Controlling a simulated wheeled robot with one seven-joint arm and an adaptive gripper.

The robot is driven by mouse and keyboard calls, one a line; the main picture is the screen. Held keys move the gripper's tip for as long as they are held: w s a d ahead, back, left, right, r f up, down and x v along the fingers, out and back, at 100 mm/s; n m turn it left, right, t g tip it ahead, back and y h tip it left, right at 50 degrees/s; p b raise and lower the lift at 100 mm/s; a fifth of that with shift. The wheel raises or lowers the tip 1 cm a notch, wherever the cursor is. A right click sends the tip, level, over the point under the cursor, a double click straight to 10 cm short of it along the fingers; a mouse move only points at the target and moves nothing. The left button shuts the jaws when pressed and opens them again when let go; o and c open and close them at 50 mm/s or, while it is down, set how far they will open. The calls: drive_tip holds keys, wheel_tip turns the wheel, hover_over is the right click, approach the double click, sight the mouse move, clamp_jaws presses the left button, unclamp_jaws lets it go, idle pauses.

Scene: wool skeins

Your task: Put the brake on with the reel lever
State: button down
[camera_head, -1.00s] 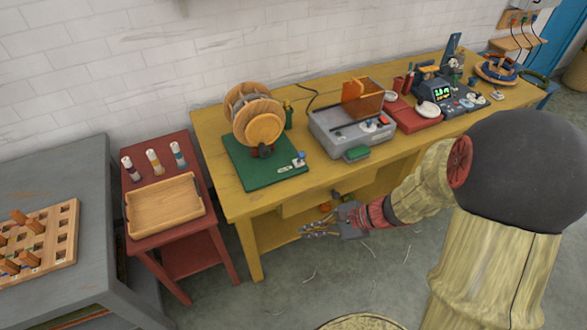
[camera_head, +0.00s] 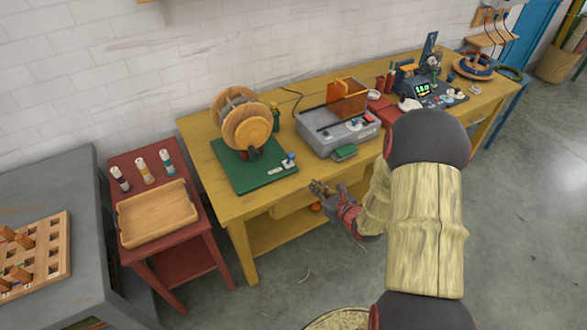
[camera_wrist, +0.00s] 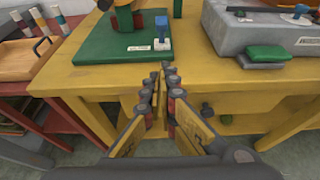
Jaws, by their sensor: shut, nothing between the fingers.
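The wooden reel (camera_head: 246,122) stands on a green base board (camera_head: 237,178) at the left part of the yellow table. A small lever with a blue knob (camera_head: 290,158) stands at the front right corner of that board, beside a white label. In the wrist view the blue-knobbed lever (camera_wrist: 162,30) rises beyond the fingertips, on the green board (camera_wrist: 115,45). My gripper (camera_head: 318,188) is in front of the table's front edge, apart from the lever. In the wrist view my gripper (camera_wrist: 160,78) has its fingertips together with nothing between them.
A grey machine (camera_head: 335,132) with a green pad (camera_head: 344,152) stands right of the board. A red side table with a wooden tray (camera_head: 157,213) is at left. The yellow table's front edge (camera_wrist: 210,82) lies just beyond my gripper.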

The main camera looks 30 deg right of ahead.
sight(290, 158)
idle(0.3)
drive_tip(key=b+x, duration=0.3)
drive_tip(key=x, duration=0.7)
drive_tip(key=shift+w+a+f, duration=0.1)
drive_tip(key=shift+w+f, duration=0.05)
drive_tip(key=shift+w, duration=0.1)
drive_tip(key=shift+w+r+b, duration=0.5)
drive_tip(key=shift+w+r, duration=0.2)
drive_tip(key=shift+w, duration=0.3)
drive_tip(key=shift+w+r, duration=0.25)
drive_tip(key=shift+w, duration=0.3)
drive_tip(key=shift+r, duration=0.1)
drive_tip(key=shift+w+r, duration=0.1)
drive_tip(key=shift+r, duration=0.05)
